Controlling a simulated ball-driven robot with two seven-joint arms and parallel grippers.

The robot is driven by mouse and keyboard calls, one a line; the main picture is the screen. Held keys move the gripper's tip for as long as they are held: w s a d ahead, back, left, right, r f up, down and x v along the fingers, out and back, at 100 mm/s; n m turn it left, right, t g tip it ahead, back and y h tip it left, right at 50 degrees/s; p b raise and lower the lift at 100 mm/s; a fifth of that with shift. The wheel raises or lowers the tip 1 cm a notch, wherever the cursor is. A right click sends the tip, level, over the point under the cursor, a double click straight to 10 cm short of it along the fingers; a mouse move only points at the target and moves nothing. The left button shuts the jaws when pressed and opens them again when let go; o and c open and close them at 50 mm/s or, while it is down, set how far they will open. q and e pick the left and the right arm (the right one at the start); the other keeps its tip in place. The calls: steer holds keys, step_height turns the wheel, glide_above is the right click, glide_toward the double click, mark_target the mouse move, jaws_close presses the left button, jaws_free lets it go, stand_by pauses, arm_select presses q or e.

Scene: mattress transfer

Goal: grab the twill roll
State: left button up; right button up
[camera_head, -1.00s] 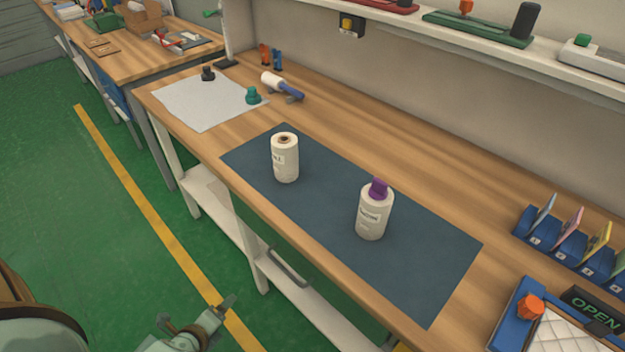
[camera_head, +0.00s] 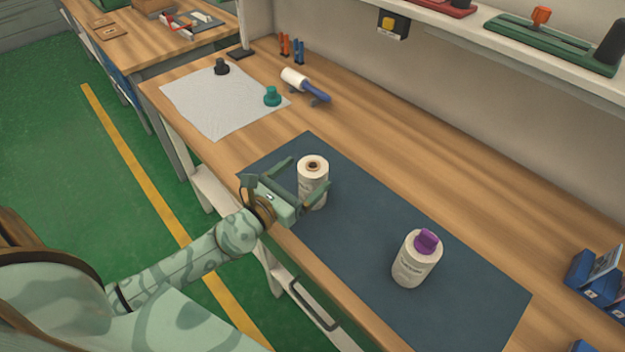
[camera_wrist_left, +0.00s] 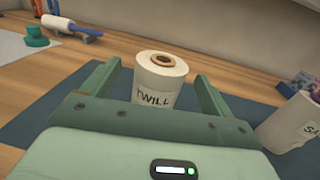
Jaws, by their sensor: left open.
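The twill roll (camera_head: 313,172) is a white upright cylinder with a brown core, standing on the dark blue mat (camera_head: 345,255). In the left wrist view the roll (camera_wrist_left: 160,82) shows the label "TWILL" and stands between the two fingers, ahead of the palm. My left gripper (camera_head: 306,172) is open, with one finger on each side of the roll; I cannot tell whether either touches it. It also shows in the left wrist view (camera_wrist_left: 155,80). A second white roll with a purple top (camera_head: 417,258) stands on the mat to the right. My right gripper is not in view.
A grey sheet (camera_head: 205,105) with a black knob (camera_head: 221,67) and a teal knob (camera_head: 272,96) lies at the far left of the bench. A lint roller (camera_head: 305,84) lies beside it. Blue card holders (camera_head: 592,275) stand at the right edge. The mat's middle is clear.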

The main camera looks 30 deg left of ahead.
mark_target(318, 165)
arm_select(q)
steer(key=x, duration=0.5)
steer(key=shift+w+d+f, duration=0.15)
steer(key=shift+w, duration=0.05)
steer(key=shift+s, duration=0.1)
steer(key=c, duration=1.1)
steer(key=shift+c, duration=0.9)
